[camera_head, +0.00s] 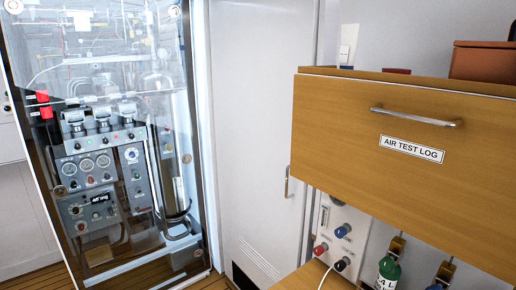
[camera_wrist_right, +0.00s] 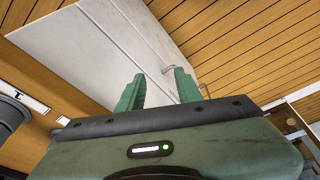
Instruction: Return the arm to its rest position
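My right gripper (camera_wrist_right: 158,88) shows in the right wrist view. Its two green fingers stand apart with nothing between them. A pale panelled door surface and plank-like wood lie beyond the fingers. Neither arm nor gripper shows in the head view. My left gripper is in neither view.
In the head view a wooden drawer (camera_head: 340,119) labelled AIR TEST LOG juts out at the right. A green bottle (camera_head: 388,273) stands below it. A glass-fronted equipment cabinet (camera_head: 205,150) is at the left, with a white door (camera_head: 255,120) beside it.

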